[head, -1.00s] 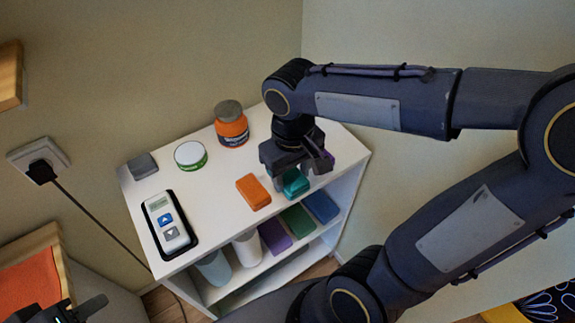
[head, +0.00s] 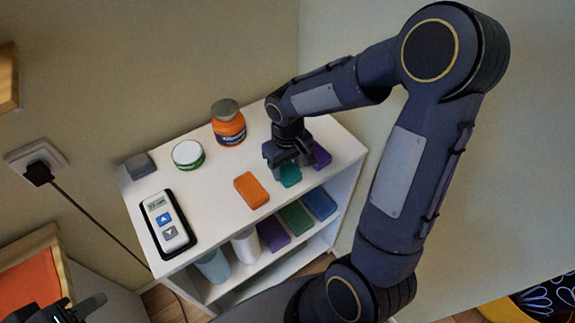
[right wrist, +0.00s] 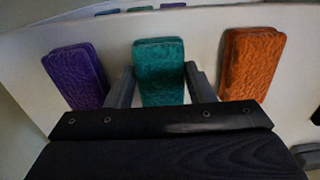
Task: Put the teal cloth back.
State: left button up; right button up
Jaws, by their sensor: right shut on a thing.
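The teal cloth (head: 290,175) is a small folded block on the white shelf top, between the orange cloth and the purple cloth. My right gripper (head: 287,168) is over it from above. In the right wrist view the teal cloth (right wrist: 160,72) stands between the two fingers of my right gripper (right wrist: 158,85), which is shut on it. The cloth appears to be at the shelf top; I cannot tell whether it touches it. My left gripper (head: 78,309) shows only partly at the lower left corner, its jaws unclear.
On the shelf top are the orange cloth (head: 251,190), purple cloth (head: 320,155), orange jar (head: 229,127), green-white tin (head: 188,155), grey block (head: 140,166) and a handheld device (head: 167,223). The lower shelf holds purple (head: 274,235), green (head: 296,217) and blue (head: 319,203) cloths and white cylinders (head: 246,245).

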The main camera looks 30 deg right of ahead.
aim_at(288, 170)
jog(key=shift+f, duration=0.2)
jog(key=o, duration=0.9)
notch_tip(288, 170, up, 12)
jog(key=s+a+m+t+y, duration=0.1)
jog(key=s+t, duration=0.1)
jog(key=s, duration=0.3)
jog(key=s+a+r+t+y, duration=0.1)
jog(key=s+a, duration=0.1)
jog(key=s, duration=0.3)
jog(key=s+a+m+t+y, duration=0.1)
jog(key=s+t, duration=0.1)
jog(key=s, duration=0.3)
jog(key=shift+s+a+r+m+t+y, duration=0.15)
jog(key=shift+s+m+t+y, duration=0.15)
jog(key=shift+s+y, duration=0.1)
